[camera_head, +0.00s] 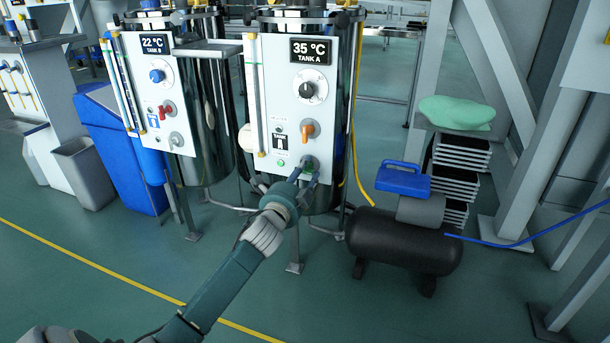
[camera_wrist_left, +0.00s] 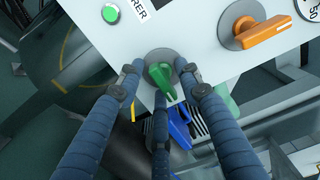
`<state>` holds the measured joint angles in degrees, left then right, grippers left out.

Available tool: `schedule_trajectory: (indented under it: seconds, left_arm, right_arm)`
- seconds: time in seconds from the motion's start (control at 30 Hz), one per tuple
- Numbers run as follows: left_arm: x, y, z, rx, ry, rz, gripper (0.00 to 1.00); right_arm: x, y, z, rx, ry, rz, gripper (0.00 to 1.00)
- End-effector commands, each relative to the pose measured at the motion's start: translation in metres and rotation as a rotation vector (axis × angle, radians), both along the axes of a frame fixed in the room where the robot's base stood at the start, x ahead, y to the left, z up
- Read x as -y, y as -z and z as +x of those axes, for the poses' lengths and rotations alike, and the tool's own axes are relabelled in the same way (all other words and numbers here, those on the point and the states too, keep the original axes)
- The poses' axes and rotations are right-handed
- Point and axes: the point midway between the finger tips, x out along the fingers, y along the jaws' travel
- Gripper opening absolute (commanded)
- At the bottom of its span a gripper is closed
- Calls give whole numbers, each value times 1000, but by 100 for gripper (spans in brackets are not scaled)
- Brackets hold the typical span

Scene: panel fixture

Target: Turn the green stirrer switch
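The green stirrer switch (camera_head: 309,165) is low on the white panel of Tank A, at its lower right. In the wrist view the fingers of my left gripper (camera_wrist_left: 160,76) stand apart on both sides of the switch. A gap shows on its left; the right finger is close to it, and I cannot tell whether they touch. My right gripper is not in view.
On the same panel are an orange valve handle (camera_head: 308,130), a black dial (camera_head: 307,90) and a green button (camera_wrist_left: 110,14). Tank B's panel (camera_head: 152,62) stands to the left. A black compressor (camera_head: 400,243) lies to the right. The floor in front is clear.

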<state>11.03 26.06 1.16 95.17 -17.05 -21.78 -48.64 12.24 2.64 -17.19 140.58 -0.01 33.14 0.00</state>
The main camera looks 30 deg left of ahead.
Motion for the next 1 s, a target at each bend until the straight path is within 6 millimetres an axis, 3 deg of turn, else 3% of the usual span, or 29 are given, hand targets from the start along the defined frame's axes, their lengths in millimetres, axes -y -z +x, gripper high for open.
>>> schedule_trajectory:
  seconds: [0.1, 0.3, 0.73, 1.0]
  left_arm:
    - [0, 0, 0, 0, 0, 0, 35]
    - [0, 0, 0, -1, 0, 0, 0]
    - [0, 0, -1, 11, -1, -64, 0]
    - [2, -2, -1, 52, -2, -252, 0]
  right_arm:
    - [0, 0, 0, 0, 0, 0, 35]
    - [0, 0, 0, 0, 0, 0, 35]
    - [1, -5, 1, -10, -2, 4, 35]
    - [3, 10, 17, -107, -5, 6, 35]
